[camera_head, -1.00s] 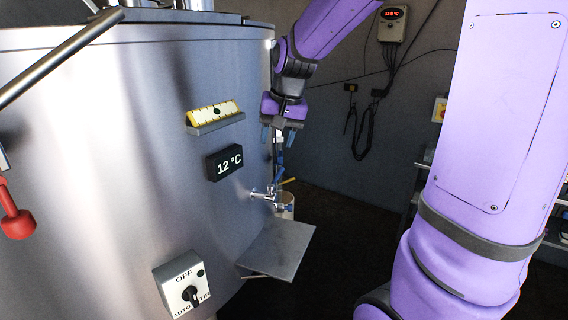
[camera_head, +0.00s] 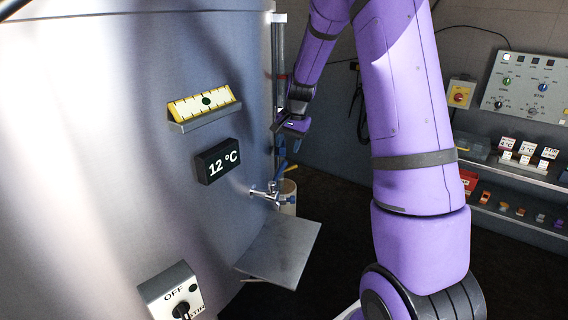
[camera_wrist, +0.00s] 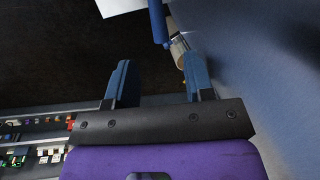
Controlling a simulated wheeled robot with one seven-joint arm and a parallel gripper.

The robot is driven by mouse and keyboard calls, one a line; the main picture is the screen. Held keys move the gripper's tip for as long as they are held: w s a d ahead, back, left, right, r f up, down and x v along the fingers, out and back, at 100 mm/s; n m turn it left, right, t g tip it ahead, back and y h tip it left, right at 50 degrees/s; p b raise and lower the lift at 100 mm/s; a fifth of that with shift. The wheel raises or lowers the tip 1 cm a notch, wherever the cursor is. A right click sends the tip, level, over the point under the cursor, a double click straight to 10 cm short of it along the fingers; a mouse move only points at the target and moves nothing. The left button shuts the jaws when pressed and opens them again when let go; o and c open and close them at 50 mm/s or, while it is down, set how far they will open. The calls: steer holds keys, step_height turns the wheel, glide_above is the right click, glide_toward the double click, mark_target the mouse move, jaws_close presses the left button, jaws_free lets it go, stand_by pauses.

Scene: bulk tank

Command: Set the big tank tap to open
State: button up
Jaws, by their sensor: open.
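The big tank (camera_head: 120,150) fills the left of the head view. Its silver tap (camera_head: 268,192) sticks out low on the right side of the wall, above a grey shelf plate. Which way the tap is set is hard to tell.
The grey plate (camera_head: 280,250) juts out below the tap. A 12 °C display (camera_head: 218,161), a yellow gauge (camera_head: 204,104) and a switch box (camera_head: 172,293) are on the tank. Stocked shelves (camera_head: 515,175) stand at right.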

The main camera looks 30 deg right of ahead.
mark_target(284, 162)
steer(key=f, duration=0.5)
steer(key=w+a+f, duration=0.1)
steer(key=f, duration=0.1)
steer(key=shift+w+f, duration=0.1)
steer(key=shift+f, duration=0.3)
jaws_close()
